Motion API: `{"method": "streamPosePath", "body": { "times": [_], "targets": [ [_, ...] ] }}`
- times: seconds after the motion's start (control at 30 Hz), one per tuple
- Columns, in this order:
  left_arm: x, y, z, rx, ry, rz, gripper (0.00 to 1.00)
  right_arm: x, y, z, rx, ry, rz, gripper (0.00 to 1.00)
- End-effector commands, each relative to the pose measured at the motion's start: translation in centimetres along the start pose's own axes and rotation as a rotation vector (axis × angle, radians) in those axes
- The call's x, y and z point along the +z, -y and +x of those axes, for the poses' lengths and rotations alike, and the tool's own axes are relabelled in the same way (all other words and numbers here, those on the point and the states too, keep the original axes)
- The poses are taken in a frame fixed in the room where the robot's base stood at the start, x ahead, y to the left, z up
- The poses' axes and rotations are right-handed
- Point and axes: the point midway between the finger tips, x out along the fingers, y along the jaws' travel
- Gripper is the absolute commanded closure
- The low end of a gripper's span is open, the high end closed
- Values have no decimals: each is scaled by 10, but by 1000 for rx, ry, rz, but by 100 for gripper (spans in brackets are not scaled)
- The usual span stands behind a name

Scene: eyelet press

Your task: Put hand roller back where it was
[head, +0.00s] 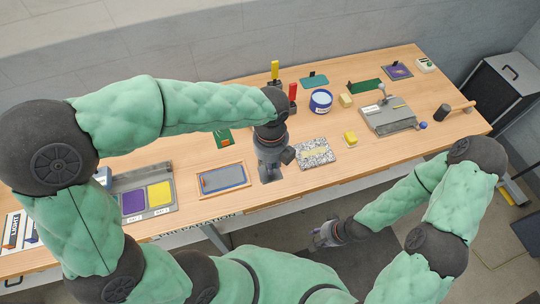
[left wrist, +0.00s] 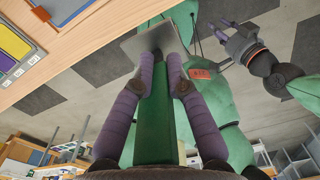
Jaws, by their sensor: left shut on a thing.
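My left gripper (head: 270,170) is over the front of the bench, fingers pointing down. In the left wrist view its two purple fingers (left wrist: 164,75) are shut on a green-handled tool (left wrist: 168,110) with a flat grey end (left wrist: 150,38). I cannot tell for sure that this tool is the hand roller. A black cylinder with a wooden handle (head: 457,108) lies at the bench's right end; whether it is a roller or a mallet is unclear. My right gripper (head: 325,235) hangs empty in front of the bench, fingers apart, and also shows in the left wrist view (left wrist: 232,36).
A red handle (head: 292,91) and a yellow handle (head: 275,70) stand upright behind my left gripper.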

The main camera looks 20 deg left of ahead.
Motion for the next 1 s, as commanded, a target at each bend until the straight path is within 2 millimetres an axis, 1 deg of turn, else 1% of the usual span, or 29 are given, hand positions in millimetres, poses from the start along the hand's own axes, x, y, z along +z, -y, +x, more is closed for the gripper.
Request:
{"method": "streamPosePath", "body": {
  "times": [0.1, 0.37, 0.5, 0.6, 0.7, 0.87, 0.97, 1.0],
  "targets": [
    [24, 7, 13, 2, -2, -5, 100, 0, -1, 3, 0, 0, 0, 63],
    [76, 23, 37, 2, -2, -6, 100, 0, -3, 7, 0, 0, 0, 63],
    [95, 28, 62, 3, -3, -5, 100, 0, -4, 12, 0, 0, 0, 63],
    [106, 31, 74, 2, -1, -5, 100, 0, -5, 13, 0, 0, 0, 63],
    [112, 33, 82, 1, 0, -4, 100, 0, -5, 14, 0, 0, 0, 63],
    [117, 35, 87, 0, 1, -4, 100, -1, -5, 15, 0, 0, 0, 63],
    [123, 37, 96, 1, 0, -4, 100, -1, -6, 16, 0, 0, 0, 63],
    [123, 36, 101, 2, -1, -4, 100, -1, -6, 17, 0, 0, 0, 63]
  ]
}}
